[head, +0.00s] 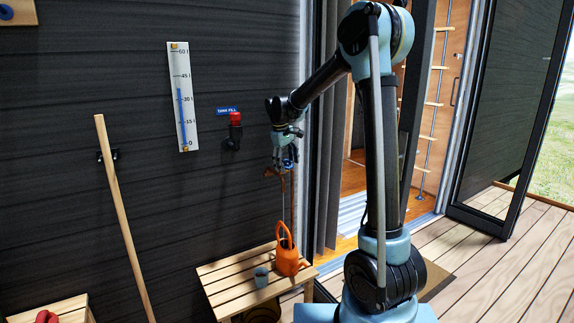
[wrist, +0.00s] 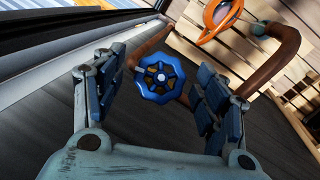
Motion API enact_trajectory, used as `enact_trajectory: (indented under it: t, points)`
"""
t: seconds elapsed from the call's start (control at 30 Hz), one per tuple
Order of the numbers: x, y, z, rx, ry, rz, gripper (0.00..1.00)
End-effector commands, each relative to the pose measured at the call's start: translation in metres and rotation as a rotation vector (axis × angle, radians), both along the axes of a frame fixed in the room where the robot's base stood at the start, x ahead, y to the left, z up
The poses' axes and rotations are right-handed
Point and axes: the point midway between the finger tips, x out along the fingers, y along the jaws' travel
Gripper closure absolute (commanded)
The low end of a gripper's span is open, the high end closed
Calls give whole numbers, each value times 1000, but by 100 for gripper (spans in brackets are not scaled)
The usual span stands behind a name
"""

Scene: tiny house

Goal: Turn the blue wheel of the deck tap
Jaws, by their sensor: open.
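The blue wheel (wrist: 147,82) of the deck tap is a round, lobed handle facing the wrist camera. The tap's copper-brown pipe (wrist: 288,50) bends behind it and to the right. My gripper (wrist: 158,75) is open, with one finger pad left of the wheel and the other right of it. Gaps show between the wheel and both pads; the depth between them is hard to judge. In the head view my gripper (head: 285,158) is at the tap by the dark wall, and hides most of the wheel.
A red-handled valve (head: 235,120) and a level gauge (head: 184,98) are on the wall to the left. A curtain and open doorway are at right.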

Motion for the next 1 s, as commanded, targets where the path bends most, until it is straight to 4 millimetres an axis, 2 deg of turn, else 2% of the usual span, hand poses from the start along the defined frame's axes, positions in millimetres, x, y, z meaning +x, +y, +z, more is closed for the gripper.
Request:
enact_trajectory:
  t: [0.03, 0.2, 0.23, 0.37, 0.7, 0.97, 1.0]
  points:
    - [0, 0, 0, 0, 0, 0, 38]
    - [0, 0, 0, 0, 0, 0, 77]
    - [0, 0, 0, 0, 0, 0, 78]
    - [0, 0, 0, 3, 2, -6, 78]
    - [2, -2, 0, 109, 74, -178, 78]
    - [2, -1, 0, 114, 77, -185, 78]
    - [2, -1, 0, 114, 75, -184, 52]
